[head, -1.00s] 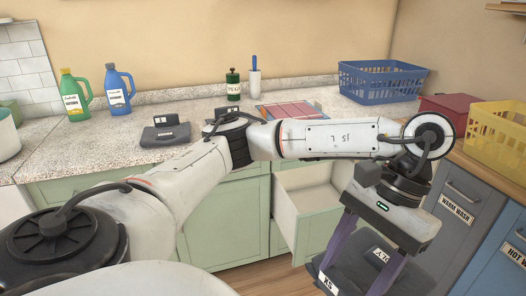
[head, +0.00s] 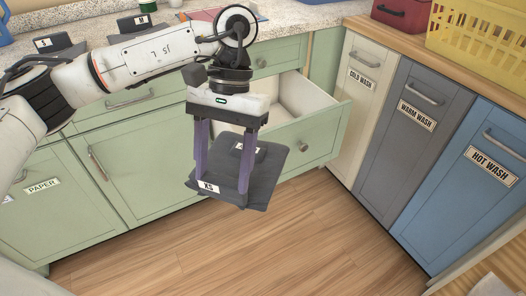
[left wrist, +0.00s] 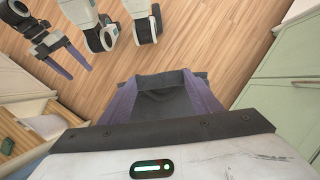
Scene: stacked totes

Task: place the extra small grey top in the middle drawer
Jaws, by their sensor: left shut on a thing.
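My left gripper (head: 221,190) is shut on the dark grey top (head: 265,175), a folded piece with a white XS label, and holds it in the air above the floor. In the left wrist view the top (left wrist: 165,105) lies between the two purple fingers. A drawer (head: 322,132) in the green cabinet stands pulled out behind and to the right of the gripper; its pale inside looks empty where it shows. The held top overlaps part of its front in the picture. My right gripper (left wrist: 78,72) is in the left wrist view only, with its purple fingers apart and empty.
Other dark folded tops labelled S (head: 58,44) and M (head: 138,24) lie on the counter. Cold, warm (head: 415,115) and hot wash (head: 490,155) cabinets stand at right. A yellow basket (head: 480,35) and red box (head: 400,12) sit above them. The wooden floor (head: 260,250) is clear.

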